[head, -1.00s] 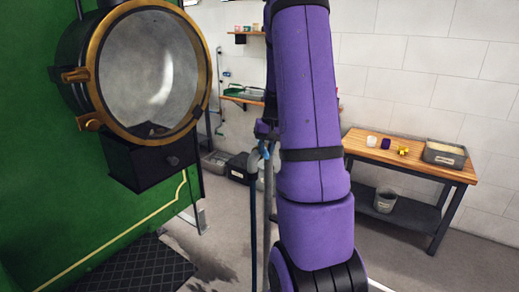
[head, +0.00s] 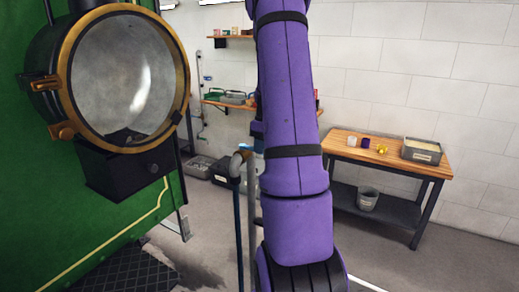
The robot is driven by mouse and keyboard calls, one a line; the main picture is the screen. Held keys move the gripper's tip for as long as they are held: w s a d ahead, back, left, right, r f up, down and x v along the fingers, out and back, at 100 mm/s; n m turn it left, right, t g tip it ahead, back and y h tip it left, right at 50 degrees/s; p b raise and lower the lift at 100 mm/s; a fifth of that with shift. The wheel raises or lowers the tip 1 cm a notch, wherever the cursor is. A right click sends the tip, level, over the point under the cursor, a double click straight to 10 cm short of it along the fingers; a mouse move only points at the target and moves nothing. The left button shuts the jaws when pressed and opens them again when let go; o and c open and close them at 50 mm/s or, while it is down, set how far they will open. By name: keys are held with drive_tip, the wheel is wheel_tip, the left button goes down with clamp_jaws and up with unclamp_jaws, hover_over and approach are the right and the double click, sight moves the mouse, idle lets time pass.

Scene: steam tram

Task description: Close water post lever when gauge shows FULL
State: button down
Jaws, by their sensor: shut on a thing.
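A grey upright pipe with a bent top (head: 240,158) stands left of my purple arm, and a dark blue hose (head: 238,225) hangs from it. It looks like the water post, partly covered by my arm. I cannot make out its lever or a gauge. A small dark part and a bit of blue show at the arm's left edge near the pipe top, too little to name. My arm rises through the middle of the picture and leaves at the top. My gripper is not visible.
A big brass-rimmed lamp (head: 125,75) juts from a green tram wall (head: 30,200) at left. At right a wooden-topped workbench (head: 400,152) carries small items and a grey bin (head: 421,148); a bucket (head: 367,198) sits below. Shelves line the back wall. Grey floor is open, with a wet patch.

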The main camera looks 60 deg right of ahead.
drive_tip(key=shift+d+n, duration=0.25)
drive_tip(key=shift+n, duration=0.15)
drive_tip(key=c, duration=1)
unclamp_jaws()
wheel_tip(320, 180, up, 11)
drive_tip(key=d, duration=0.2)
drive_tip(key=shift+w+f, duration=0.15)
